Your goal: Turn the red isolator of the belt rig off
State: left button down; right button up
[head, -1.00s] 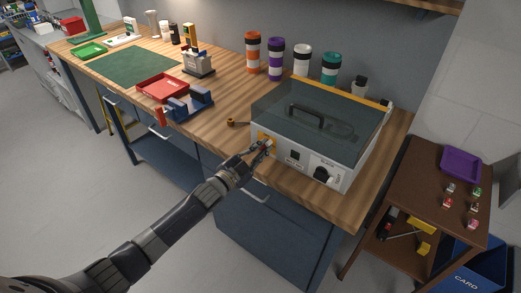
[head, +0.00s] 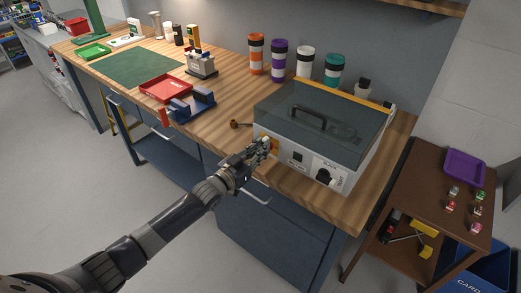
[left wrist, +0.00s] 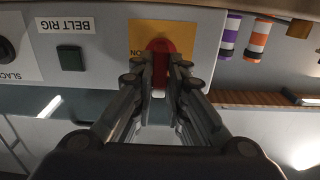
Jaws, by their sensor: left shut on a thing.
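The belt rig (head: 345,150) is a light grey box with a dark clear lid and a black handle, standing on the wooden bench. Its red isolator (left wrist: 161,46) sits on a yellow plate (left wrist: 142,36) on the front panel in the left wrist view. My left gripper (head: 266,145) is at that plate, with its fingers (left wrist: 160,68) closed on the red isolator's handle. The fingers hide the lower part of the handle. In the head view the gripper covers the isolator. My right gripper is in neither view.
A dark square button (left wrist: 70,57) and a black knob (head: 323,177) share the front panel. Several coloured tubs, including a purple one (head: 277,62), stand behind. A red tray (head: 166,88) and blue fixture (head: 190,104) lie left. A brown trolley (head: 415,190) stands right.

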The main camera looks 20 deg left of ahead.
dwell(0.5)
pick_arm(q)
jog(key=c, duration=1.6)
grip_release()
jog(key=v, duration=1.2)
jog(key=shift+f, duration=0.1)
